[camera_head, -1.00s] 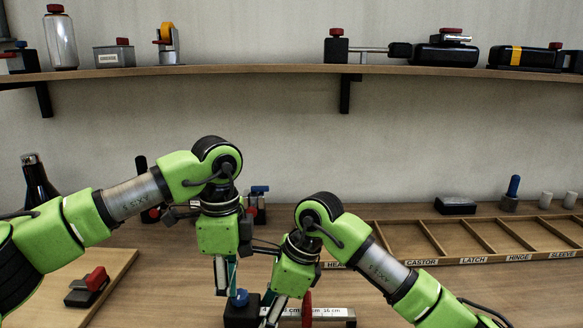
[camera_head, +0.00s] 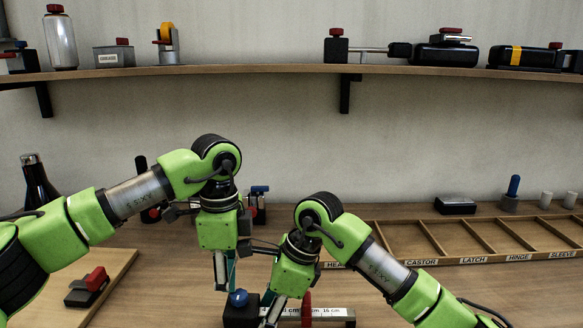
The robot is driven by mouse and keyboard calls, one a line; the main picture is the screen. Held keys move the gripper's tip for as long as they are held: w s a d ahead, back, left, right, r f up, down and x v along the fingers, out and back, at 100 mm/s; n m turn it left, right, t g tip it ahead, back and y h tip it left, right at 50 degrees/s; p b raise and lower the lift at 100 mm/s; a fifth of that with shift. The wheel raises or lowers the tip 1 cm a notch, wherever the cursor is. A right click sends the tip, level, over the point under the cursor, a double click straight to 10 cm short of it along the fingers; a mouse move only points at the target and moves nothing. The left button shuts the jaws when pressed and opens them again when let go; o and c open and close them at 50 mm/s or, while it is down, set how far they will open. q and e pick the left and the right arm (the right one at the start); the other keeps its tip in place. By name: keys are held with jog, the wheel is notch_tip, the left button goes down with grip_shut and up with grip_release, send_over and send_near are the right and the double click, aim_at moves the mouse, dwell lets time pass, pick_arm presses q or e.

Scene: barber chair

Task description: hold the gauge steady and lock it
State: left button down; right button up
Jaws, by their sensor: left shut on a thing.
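The gauge (camera_head: 325,313) lies low in the middle of the table, a pale scale with centimetre marks. A dark block with a blue knob (camera_head: 238,298) stands at its left end, and a red lever (camera_head: 306,308) stands up from it. My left gripper (camera_head: 225,287) points down and is shut at the blue-knobbed block; its fingertips are partly hidden. My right gripper (camera_head: 272,318) points down at the front of the gauge, left of the red lever. Its fingertips run toward the bottom edge, so its opening does not show.
A wooden board (camera_head: 118,267) with a red-topped clamp (camera_head: 88,287) lies at left. A labelled compartment tray (camera_head: 440,262) fills the right side. A dark bottle (camera_head: 38,182) and small red and blue items stand behind my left arm. A loaded shelf (camera_head: 250,69) spans the wall.

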pick_arm(q)
jog(key=shift+a+r, duration=0.1)
jog(key=shift+a, duration=0.1)
notch_tip(320, 180, up, 6)
jog(key=shift+f, duration=0.1)
dwell(0.3)
jog(key=shift+s+a+f+h, duration=0.15)
jog(key=shift+s+f+h, duration=0.25)
jog(key=shift+f, duration=0.6)
jog(key=shift+s+a+f+h, duration=0.2)
jog(key=shift+s+f+h, duration=0.25)
jog(key=shift+f, duration=0.6)
jog(key=shift+s+a+f+h, duration=0.2)
jog(key=shift+f+h, duration=0.35)
jog(key=shift+f, duration=0.45)
jog(key=shift+w+d, duration=0.2)
jog(key=shift+d, duration=0.4)
jog(key=shift+w, duration=0.75)
